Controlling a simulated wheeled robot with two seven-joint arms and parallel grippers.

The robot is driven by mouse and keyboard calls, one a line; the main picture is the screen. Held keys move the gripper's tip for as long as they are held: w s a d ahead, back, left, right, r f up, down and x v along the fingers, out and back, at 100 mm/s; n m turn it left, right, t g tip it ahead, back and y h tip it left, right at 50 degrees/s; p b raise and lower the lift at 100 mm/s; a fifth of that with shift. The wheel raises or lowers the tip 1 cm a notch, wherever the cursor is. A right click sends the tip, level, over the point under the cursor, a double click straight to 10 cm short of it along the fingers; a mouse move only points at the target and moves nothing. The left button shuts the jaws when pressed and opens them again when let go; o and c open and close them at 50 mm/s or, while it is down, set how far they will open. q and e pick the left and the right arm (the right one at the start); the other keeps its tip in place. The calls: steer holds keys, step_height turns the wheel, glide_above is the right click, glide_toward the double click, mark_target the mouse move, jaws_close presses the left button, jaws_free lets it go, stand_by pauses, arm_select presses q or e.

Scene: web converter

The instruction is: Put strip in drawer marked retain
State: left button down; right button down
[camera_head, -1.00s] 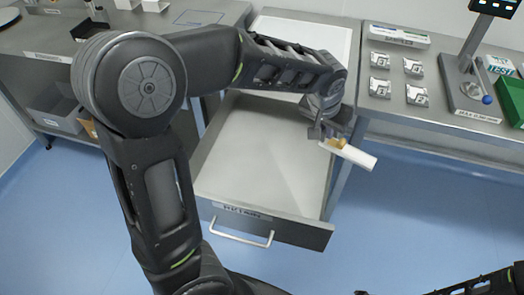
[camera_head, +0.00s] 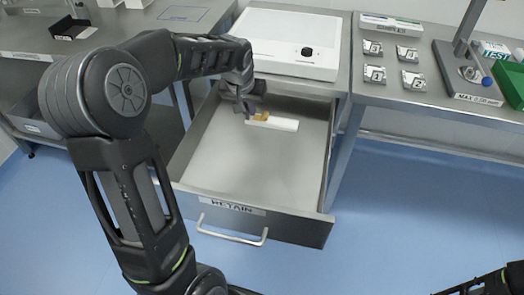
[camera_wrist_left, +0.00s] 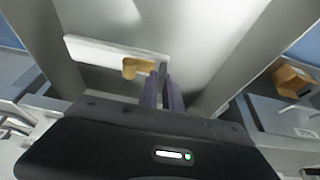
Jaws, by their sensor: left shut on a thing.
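The strip (camera_head: 281,124) is a flat white piece with a tan tab at its left end. My left gripper (camera_head: 249,114) is shut on that tab and holds the strip over the back part of the open drawer (camera_head: 215,160), which is marked RETAIN on its front label. In the left wrist view the strip (camera_wrist_left: 95,52) and the gripper's fingers (camera_wrist_left: 163,80) show against the grey drawer floor. I cannot tell whether the strip touches the floor. My right gripper is not visible; only dark parts of my right arm show at the lower right.
A white device with a black knob (camera_head: 308,51) stands on the bench above the drawer. Several small metal pieces (camera_head: 414,81) lie on the right bench near a stand labelled MAX (camera_head: 465,85). A green bin (camera_head: 510,82) is at the far right. Blue floor is free in front.

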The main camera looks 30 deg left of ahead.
arm_select(q)
steer(key=shift+r, duration=0.1)
glide_above(252, 139)
steer(key=s, duration=0.2)
steer(key=shift+w+d+f, duration=0.1)
steer(key=shift+d+f, duration=0.05)
steer(key=shift+f, duration=1.45)
steer(key=shift+d+f, duration=0.15)
steer(key=shift+f, duration=1.4)
steer(key=shift+f, duration=1.85)
steer(key=shift+f, duration=0.25)
steer(key=c, duration=1.5)
jaws_free()
steer(key=shift+r, duration=0.1)
steer(key=shift+r, duration=0.1)
